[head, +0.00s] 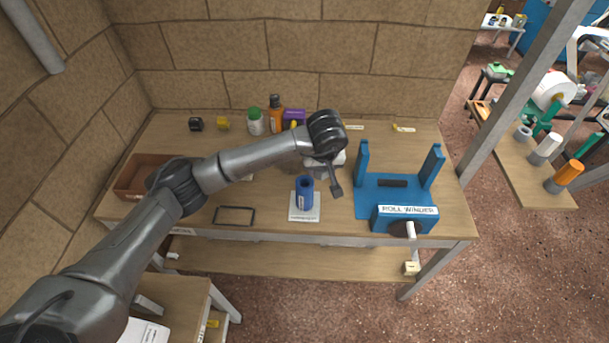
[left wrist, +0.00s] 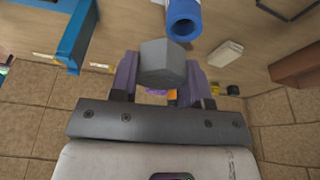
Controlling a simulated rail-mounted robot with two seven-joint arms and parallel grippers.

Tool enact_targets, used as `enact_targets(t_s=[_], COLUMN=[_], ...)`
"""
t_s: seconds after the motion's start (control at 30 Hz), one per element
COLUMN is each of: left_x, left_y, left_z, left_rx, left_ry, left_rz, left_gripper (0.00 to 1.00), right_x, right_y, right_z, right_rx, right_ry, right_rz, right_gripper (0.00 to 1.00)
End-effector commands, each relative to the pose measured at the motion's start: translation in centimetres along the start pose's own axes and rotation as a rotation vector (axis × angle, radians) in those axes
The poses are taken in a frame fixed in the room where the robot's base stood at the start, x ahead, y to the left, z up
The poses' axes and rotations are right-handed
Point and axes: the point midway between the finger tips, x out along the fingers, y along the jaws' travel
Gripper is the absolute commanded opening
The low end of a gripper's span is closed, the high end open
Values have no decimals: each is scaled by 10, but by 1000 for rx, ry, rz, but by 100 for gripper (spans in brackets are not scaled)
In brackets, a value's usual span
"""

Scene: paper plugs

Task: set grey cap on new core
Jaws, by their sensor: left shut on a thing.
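The blue core (head: 304,190) is a hollow tube standing upright on a white labelled pad (head: 297,213) near the table's front edge. It also shows in the left wrist view (left wrist: 183,22), with its open end facing the camera. My left gripper (left wrist: 162,72) is shut on the grey cap (left wrist: 161,60), a faceted block between the purple finger pads. In the head view, the end of my left arm hangs just right of the core. The cap appears beside the core's open end, not on it; the exact gap is unclear. My right gripper is out of view.
A blue winder stand (head: 400,209) with two uprights stands at right. A brown bin (head: 134,187) and a thin black frame (head: 234,208) are at left. Bottles, including a green-capped one (head: 256,124) and an orange one (head: 276,118), line the back. Table between frame and bin is clear.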

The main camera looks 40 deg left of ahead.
Motion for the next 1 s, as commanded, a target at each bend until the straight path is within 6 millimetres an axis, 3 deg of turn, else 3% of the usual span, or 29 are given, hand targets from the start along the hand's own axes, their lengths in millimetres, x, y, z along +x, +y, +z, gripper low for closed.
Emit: enact_targets(t_s=[0.1, 0.33, 0.57, 0.87, 1.0], left_x=[19, 38, 44, 77, 80], left_y=[-18, -36, -40, -40, -40], left_z=[-11, -24, -27, -16, -16], left_rx=[-3, -1, 1, 0, 1], left_ry=[-2, -1, -1, -3, 1], left_rz=[-3, -1, 0, -1, 0], left_gripper=[21, 21, 21, 21, 21], right_x=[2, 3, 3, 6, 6], right_y=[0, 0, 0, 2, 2], right_z=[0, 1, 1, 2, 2], right_rx=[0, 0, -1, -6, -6], right_ry=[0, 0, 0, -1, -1], right_rz=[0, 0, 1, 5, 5], right_gripper=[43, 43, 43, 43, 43])
